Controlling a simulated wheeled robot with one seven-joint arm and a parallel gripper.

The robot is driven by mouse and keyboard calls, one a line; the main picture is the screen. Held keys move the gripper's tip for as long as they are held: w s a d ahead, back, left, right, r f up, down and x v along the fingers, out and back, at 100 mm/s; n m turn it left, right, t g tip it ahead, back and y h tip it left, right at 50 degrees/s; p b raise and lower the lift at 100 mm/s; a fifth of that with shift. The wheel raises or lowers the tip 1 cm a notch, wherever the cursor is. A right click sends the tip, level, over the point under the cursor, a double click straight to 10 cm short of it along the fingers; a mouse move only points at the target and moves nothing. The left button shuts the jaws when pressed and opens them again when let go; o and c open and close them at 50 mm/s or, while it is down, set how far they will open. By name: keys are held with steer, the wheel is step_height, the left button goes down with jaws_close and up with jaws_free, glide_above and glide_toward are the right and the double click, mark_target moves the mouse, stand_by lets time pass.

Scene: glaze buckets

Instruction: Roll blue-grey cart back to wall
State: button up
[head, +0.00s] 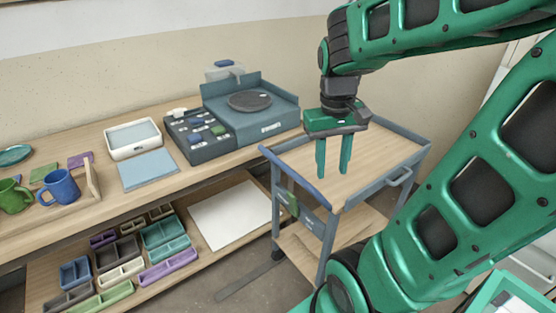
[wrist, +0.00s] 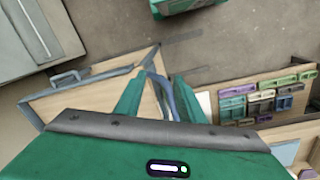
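The blue-grey cart (head: 407,178) has a wooden top with a raised rim, a lower wooden shelf and a bar handle on its right side. A blue rail (head: 290,176) runs along its left edge. My gripper (head: 332,172) points down over the left part of the cart top, its two green fingers apart with nothing held. In the wrist view my gripper (wrist: 157,90) also shows open. The cart top (wrist: 85,92) lies left of and below it, and the blue rail shows between the fingers. Whether the fingertips touch the cart is not clear.
A wooden bench (head: 95,140) along the wall stands left of the cart. It holds a turntable unit (head: 265,125), a white tray (head: 133,137) and mugs. Several small bins (head: 165,240) sit on its lower shelf. Bare floor (wrist: 225,45) shows beside the cart.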

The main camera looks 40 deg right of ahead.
steer(key=w+n, duration=0.2)
steer(key=w, duration=0.7)
steer(key=n+h, duration=0.1)
steer(key=n, duration=0.2)
glide_toward(281, 162)
steer(key=f, duration=0.2)
steer(key=d+f, duration=0.1)
steer(key=f, duration=0.5)
steer(key=shift+s+d+f, duration=0.15)
steer(key=shift+s+d, duration=0.05)
jaws_close()
